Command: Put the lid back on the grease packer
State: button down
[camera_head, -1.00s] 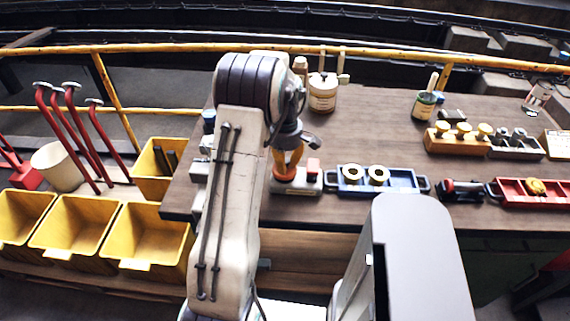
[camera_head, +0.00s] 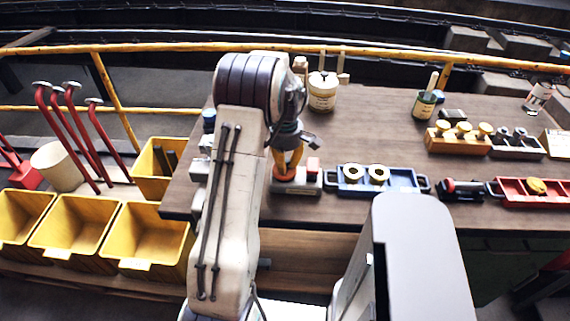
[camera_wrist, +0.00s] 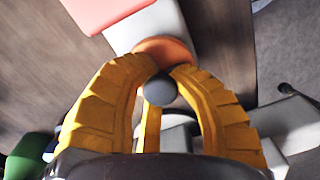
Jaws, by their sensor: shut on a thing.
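My gripper (camera_head: 288,160) has yellow-orange fingers and points down at the front left of the bench. In the wrist view my gripper (camera_wrist: 163,75) is shut on the grey knob (camera_wrist: 159,90) of an orange round lid (camera_wrist: 168,50). In the head view the lid (camera_head: 285,173) shows just below the fingers, over a pale block-shaped unit with a red part, seemingly the grease packer (camera_head: 302,187). The packer (camera_wrist: 143,27) also shows beyond the lid in the wrist view. I cannot tell whether lid and packer touch; the fingers hide part of the lid.
A blue tray (camera_head: 404,181) with two cream rings stands close to the right. A cream pot (camera_head: 322,98) stands behind. A red tray (camera_head: 512,195) is at the far right. Yellow bins (camera_head: 75,225) stand left of the bench. The bench middle is clear.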

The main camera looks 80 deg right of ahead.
dwell(0.3)
jog(key=shift+c, duration=2.3)
grip_release()
jog(key=shift+r, duration=0.15)
jog(key=shift+r+p, duration=2.6)
jog(key=shift+r, duration=0.75)
grip_shut()
jog(key=shift+f+b, duration=2)
jog(key=shift+f, duration=0.55)
